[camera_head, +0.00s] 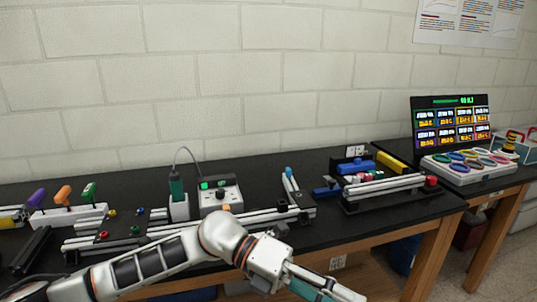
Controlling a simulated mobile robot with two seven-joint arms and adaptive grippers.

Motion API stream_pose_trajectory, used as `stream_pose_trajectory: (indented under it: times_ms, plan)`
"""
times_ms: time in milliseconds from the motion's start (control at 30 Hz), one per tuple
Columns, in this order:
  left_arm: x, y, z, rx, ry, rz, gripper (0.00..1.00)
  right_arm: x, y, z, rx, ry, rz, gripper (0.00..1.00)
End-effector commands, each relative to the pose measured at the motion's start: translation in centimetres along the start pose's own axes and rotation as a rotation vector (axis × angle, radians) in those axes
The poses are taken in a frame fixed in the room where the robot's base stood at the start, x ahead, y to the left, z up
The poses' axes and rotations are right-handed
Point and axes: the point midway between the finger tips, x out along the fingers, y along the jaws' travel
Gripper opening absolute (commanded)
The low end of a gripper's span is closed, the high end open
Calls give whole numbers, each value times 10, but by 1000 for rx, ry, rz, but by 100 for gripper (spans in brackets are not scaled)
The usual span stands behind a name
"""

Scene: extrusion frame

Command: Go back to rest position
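My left arm comes in from the lower left and reaches across the front of the black bench. My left gripper (325,288) is at the bottom edge, in front of the bench, with grey and teal parts showing. Its fingertips are cut off or unclear, so I cannot tell whether it is open or holds anything. My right gripper is not in view. The extrusion frame's silver bars (265,218) lie on the bench behind my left arm, which partly hides them.
Orange, purple and green-handled tools stand in a white rack (68,215) at left. A control box (220,198) stands mid-bench. A fixture (390,192) with a red button sits at right. A screen (451,125) and a button panel (468,167) stand farther right.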

Motion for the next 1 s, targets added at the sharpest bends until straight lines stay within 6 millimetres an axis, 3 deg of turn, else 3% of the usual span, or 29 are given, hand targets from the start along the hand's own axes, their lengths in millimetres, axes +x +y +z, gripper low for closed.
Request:
stream_pose_trajectory:
  times_ms: [100,233,367,467,633,767,867,1000]
  plan:
    - [10,-18,11,-99,-153,-195,40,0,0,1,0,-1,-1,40]
    - [-1,-27,30,-227,-341,-379,40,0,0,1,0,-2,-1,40]
    - [-26,-17,46,-383,-540,-538,40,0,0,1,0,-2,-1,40]
    - [-53,6,52,-521,-699,-640,40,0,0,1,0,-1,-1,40]
    - [-104,69,42,-780,-975,-776,40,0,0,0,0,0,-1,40]
    - [-140,134,10,-998,-1186,-843,40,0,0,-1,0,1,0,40]
    - [-161,186,-29,-1171,-1343,-872,40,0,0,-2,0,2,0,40]
    - [-180,251,-100,-1400,-1537,-881,40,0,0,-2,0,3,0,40]
